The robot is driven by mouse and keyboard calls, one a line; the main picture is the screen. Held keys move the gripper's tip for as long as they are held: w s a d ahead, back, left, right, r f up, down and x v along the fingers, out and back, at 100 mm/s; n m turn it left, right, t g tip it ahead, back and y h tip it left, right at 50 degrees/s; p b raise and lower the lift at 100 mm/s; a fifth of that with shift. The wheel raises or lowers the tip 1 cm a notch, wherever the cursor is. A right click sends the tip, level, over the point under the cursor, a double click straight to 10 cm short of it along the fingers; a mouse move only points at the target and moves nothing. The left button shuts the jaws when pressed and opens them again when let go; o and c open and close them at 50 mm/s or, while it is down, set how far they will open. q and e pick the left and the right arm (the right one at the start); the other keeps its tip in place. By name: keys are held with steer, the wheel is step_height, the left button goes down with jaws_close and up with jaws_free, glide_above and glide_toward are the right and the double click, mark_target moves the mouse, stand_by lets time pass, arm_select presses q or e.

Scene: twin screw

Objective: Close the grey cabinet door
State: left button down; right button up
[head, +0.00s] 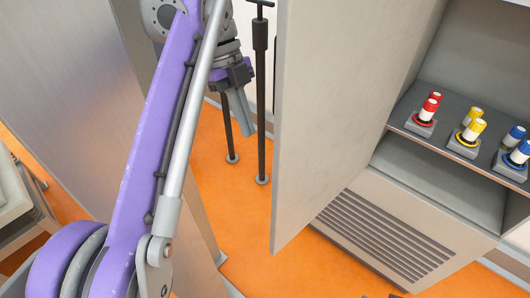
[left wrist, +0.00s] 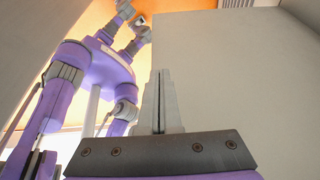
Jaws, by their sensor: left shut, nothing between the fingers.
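The grey cabinet door (head: 325,120) stands open in the head view, swung out from the left side of the cabinet (head: 390,200). The shelves inside the cabinet are exposed. My left gripper (head: 246,130) is shut and empty, to the left of the door, on its outer side. In the left wrist view, the shut fingers (left wrist: 160,82) point up in front of a large pale grey panel (left wrist: 225,70), which looks like the door. I cannot tell whether the fingers touch it. My right gripper is not clearly seen in either view.
Red, yellow (head: 467,133) and blue knobs on grey bases stand on the cabinet shelf. Two dark posts (head: 261,110) rise from the orange floor (head: 222,175) behind my left gripper. A grey panel (head: 75,90) stands at the left.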

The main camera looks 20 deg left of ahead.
arm_select(q)
steer(key=s+d+f+b, duration=0.2)
steer(key=s+d+f, duration=0.1)
steer(key=d+f, duration=0.4)
steer(key=shift+s+f, duration=0.3)
steer(key=shift+f, duration=0.8)
